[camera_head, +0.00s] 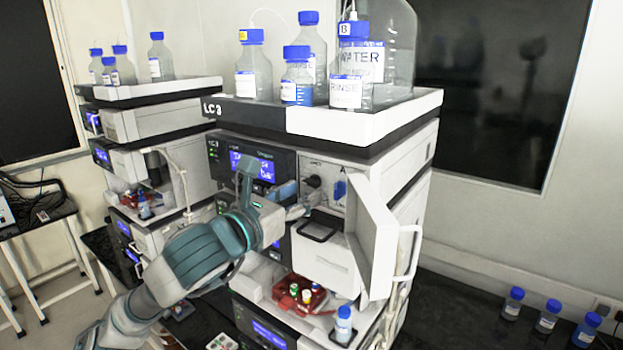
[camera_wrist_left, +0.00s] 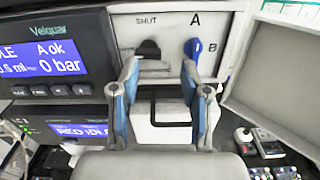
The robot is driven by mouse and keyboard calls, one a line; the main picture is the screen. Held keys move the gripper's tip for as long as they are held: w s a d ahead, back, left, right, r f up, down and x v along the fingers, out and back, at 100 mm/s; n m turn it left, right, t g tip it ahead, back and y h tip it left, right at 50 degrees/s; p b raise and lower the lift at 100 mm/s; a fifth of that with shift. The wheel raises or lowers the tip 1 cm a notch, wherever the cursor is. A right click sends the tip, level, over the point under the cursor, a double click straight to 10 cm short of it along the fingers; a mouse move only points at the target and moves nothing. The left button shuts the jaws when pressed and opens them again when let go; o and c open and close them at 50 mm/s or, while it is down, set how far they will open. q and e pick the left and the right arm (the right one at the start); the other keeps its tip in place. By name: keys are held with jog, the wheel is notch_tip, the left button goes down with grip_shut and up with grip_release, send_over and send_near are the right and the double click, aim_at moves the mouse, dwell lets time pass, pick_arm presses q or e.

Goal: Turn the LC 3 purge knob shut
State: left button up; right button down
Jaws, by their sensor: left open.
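The LC 3 stack's black knob (camera_head: 313,181) sits on a light panel beside the pump display. In the left wrist view the black knob (camera_wrist_left: 149,49) is below the printed word SHUT, and its exact turn angle is hard to tell. A blue knob (camera_wrist_left: 193,48) with marks A and B is to its right; it also shows in the head view (camera_head: 340,189). My left gripper (camera_wrist_left: 160,72) is open and empty. In the wrist view its fingertips stand to either side below the black knob, apart from it. In the head view my left gripper (camera_head: 278,188) is left of the knobs.
An open white door (camera_head: 374,240) stands just right of the panel. A pump display (camera_wrist_left: 48,57) is at left, reading 0 bar. A black loop handle (camera_wrist_left: 170,110) is below the knobs. Bottles (camera_head: 297,75) stand on top of the stack.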

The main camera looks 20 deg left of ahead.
aim_at(309, 185)
pick_arm(q)
jog(key=w+p, duration=0.1)
jog(key=w, duration=0.2)
jog(key=shift+w+a, duration=0.1)
jog(key=shift+w, duration=0.15)
jog(key=shift+w+a+f, duration=0.1)
jog(key=shift+w+a, duration=0.1)
jog(key=shift+a, duration=0.35)
jog(key=shift+d, duration=0.45)
jog(key=shift+c, duration=0.8)
jog(key=shift+w+d, duration=0.15)
jog(key=c, duration=0.4)
grip_shut()
pick_arm(e)
jog(key=shift+a+r, duration=0.25)
jog(key=shift+r, duration=0.55)
